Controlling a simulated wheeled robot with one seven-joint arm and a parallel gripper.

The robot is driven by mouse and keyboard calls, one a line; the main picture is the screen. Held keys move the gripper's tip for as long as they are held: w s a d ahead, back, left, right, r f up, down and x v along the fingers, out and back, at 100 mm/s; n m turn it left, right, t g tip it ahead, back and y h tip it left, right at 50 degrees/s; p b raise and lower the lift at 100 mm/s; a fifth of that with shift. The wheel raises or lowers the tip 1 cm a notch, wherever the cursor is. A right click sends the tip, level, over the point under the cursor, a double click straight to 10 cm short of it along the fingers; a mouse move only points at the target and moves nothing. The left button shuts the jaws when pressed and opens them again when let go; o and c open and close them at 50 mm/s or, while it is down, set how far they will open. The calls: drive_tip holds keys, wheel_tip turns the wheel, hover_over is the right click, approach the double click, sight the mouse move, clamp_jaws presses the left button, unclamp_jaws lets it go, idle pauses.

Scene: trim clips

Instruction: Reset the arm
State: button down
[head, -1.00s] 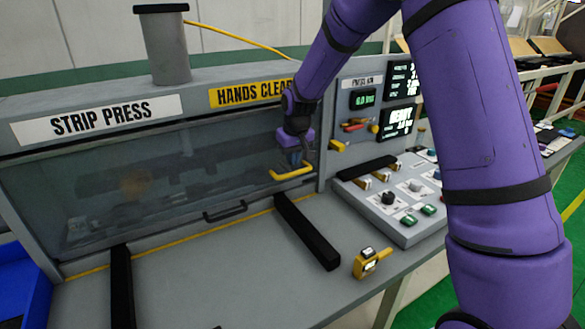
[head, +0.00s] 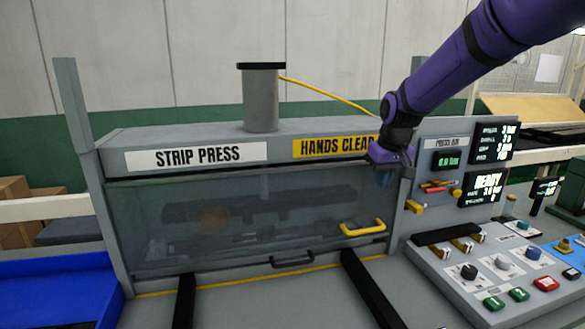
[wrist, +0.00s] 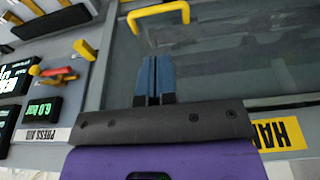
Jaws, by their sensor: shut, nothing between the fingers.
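My arm is purple and reaches in from the upper right of the head view. My gripper (head: 384,172) is in front of the press's upper right corner, by the HANDS CLEAR sign (head: 335,146), above and apart from the yellow handle (head: 363,228). In the wrist view its blue fingers (wrist: 156,77) are together with nothing between them. The yellow handle also shows at the top of the wrist view (wrist: 158,14), beyond the fingertips. The strip press (head: 130,140) has its clear guard (head: 140,215) down, with dark parts dimly visible behind it.
A control panel (head: 440,272) with knobs and buttons stands at the lower right. Above it are lit displays (head: 486,187) and small red and yellow valve levers (head: 438,187). A blue bin (head: 60,270) is at the left. Black rails (head: 368,290) run forward from the press.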

drive_tip(key=s+d+r+m+t, duration=0.1)
drive_tip(key=s+d+r, duration=0.1)
drive_tip(key=s+r, duration=0.5)
drive_tip(key=s+d+r, duration=0.1)
drive_tip(key=s+r, duration=0.2)
drive_tip(key=s, duration=0.8)
drive_tip(key=s+d+f+m+t, duration=0.1)
drive_tip(key=s+d, duration=0.1)
drive_tip(key=s, duration=1.5)
drive_tip(key=shift+f+t, duration=0.3)
